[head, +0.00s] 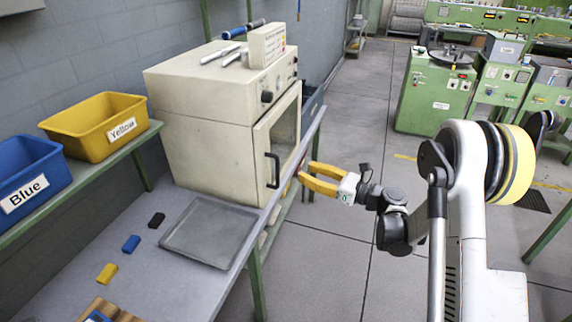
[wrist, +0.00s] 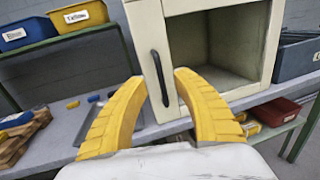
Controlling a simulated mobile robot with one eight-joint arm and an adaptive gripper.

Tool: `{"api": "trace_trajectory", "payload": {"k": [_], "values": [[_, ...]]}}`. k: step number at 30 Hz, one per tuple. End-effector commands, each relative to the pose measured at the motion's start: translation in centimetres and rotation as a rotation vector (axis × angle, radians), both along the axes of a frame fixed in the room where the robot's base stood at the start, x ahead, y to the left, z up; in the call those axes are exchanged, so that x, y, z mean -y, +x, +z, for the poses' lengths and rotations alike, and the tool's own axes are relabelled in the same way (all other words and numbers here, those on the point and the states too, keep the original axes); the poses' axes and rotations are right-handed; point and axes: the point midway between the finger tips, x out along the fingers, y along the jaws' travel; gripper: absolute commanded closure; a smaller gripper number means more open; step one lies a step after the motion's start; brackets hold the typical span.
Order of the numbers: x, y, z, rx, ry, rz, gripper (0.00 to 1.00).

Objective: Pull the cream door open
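The cream door (head: 262,150) is on the front of a cream oven-like box (head: 205,125) on the bench, and it looks shut. It has a dark vertical handle (head: 273,170) near its left edge and a large window-like panel showing the inside. In the wrist view the handle (wrist: 160,78) appears between my two yellow fingertips. My gripper (head: 306,176) is open and empty, just right of the handle in the head view, with its fingers pointing toward the door. The wrist view shows the fingers (wrist: 158,84) spread apart. I see no contact with the handle; the exact gap is unclear.
A grey tray (head: 210,233) lies on the bench in front of the box. Yellow (head: 98,125) and blue (head: 28,175) bins stand on a left shelf. Rods and a small box (head: 266,45) sit on top. Red and yellow items (wrist: 270,112) lie on a lower shelf.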

Motion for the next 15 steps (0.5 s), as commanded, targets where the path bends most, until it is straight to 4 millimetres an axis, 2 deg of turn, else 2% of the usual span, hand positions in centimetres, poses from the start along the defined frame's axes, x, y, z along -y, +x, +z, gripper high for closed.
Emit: {"api": "trace_trajectory", "payload": {"k": [2,5,15], "values": [[-0.4,-0.1,-0.8,0.008,-0.018,0.015,0.66],[-1.4,0.4,-0.9,0.010,-0.021,0.020,0.66],[-7.1,3.8,-0.9,0.008,-0.018,0.019,0.66]]}}
